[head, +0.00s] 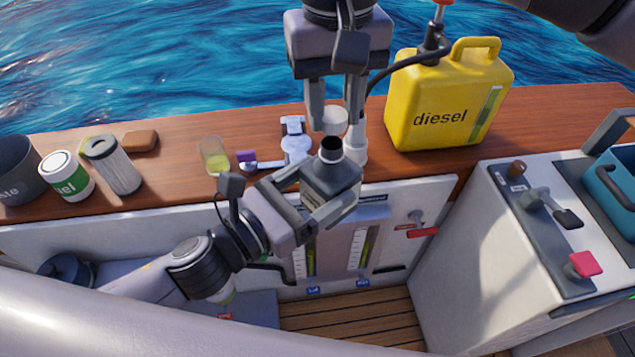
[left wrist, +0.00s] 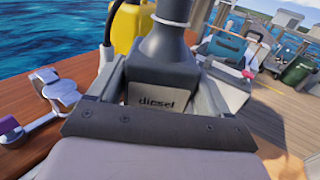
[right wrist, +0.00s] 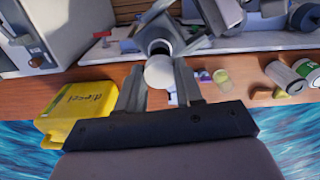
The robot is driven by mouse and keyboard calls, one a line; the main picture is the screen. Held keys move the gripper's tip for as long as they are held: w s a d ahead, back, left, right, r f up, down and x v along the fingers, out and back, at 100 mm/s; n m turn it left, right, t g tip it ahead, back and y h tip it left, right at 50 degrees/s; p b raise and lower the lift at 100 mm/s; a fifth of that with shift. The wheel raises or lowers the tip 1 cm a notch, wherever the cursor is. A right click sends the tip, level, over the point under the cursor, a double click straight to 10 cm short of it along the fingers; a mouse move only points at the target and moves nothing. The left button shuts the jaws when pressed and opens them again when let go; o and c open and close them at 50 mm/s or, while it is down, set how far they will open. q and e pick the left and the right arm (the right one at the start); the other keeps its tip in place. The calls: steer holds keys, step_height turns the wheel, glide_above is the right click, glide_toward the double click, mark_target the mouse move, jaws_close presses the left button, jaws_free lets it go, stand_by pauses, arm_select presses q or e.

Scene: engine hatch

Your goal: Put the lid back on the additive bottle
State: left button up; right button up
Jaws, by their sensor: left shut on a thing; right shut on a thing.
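The additive bottle (head: 328,184) is dark grey with an open black mouth, tilted slightly in the head view. My left gripper (head: 316,196) is shut on its body, in front of the counter edge. In the left wrist view the bottle (left wrist: 160,72) fills the jaws, with a "diesel" label. The lid (head: 335,121) is a small white round cap. My right gripper (head: 336,108) points down and is shut on it. In the right wrist view the lid (right wrist: 159,72) sits between the fingertips, close to the bottle mouth (right wrist: 160,47); it is not seated on it.
A yellow diesel can (head: 448,100) stands on the wooden counter (head: 180,185) to the right. A white upright object (head: 355,148) is close behind the bottle.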

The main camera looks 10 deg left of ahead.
steer(key=shift+f, duration=0.55)
stand_by(0.4)
steer(key=shift+f, duration=0.9)
steer(key=shift+f, duration=0.5)
